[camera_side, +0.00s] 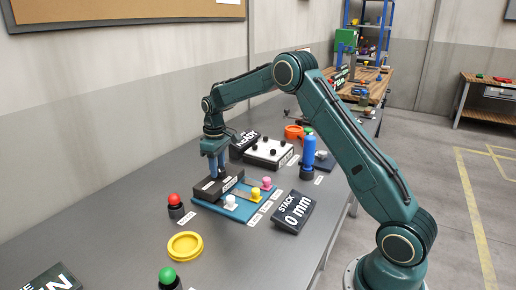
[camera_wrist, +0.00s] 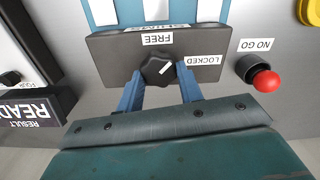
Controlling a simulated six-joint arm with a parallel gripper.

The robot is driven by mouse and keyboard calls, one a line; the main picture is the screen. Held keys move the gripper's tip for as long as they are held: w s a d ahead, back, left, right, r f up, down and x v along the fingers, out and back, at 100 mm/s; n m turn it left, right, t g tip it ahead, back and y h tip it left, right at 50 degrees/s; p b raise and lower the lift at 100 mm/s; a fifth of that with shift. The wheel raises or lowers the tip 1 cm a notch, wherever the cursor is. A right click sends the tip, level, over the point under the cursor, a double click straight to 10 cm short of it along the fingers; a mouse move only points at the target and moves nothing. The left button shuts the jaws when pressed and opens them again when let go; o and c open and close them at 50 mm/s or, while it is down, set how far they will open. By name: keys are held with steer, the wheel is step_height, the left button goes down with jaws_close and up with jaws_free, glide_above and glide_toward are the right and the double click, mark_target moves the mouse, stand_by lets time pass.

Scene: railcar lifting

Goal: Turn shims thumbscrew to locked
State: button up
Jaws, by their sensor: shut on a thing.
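The shims thumbscrew (camera_wrist: 156,71) is a black lobed knob on the dark shims block (camera_wrist: 112,52). Its white pointer line slants up and right, between the FREE label (camera_wrist: 157,39) and the LOCKED label (camera_wrist: 203,60). My gripper (camera_wrist: 160,84) has its blue fingers on either side of the knob and is shut on it; the exact contact is hard to see. In the side view my gripper (camera_side: 218,168) points straight down onto the shims block (camera_side: 208,188), and the fingers hide the knob there.
A blue plate (camera_side: 233,212) with white, yellow and pink knobs adjoins the block. A red NO GO button (camera_side: 174,200), yellow ring (camera_side: 185,246), green button (camera_side: 168,276), STACK 0 mm display (camera_side: 294,212), white box (camera_side: 268,153) and blue cylinder (camera_side: 309,150) stand around it.

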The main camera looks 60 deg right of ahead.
mark_target(219, 169)
steer(key=m, duration=0.4)
steer(key=shift+d+m, duration=0.1)
steer(key=shift+m, duration=0.2)
steer(key=m, duration=0.4)
steer(key=shift+s+d, duration=0.1)
steer(key=shift+m, duration=0.3)
steer(key=o, duration=1)
step_height(219, 169, up, 14)
stand_by(0.5)
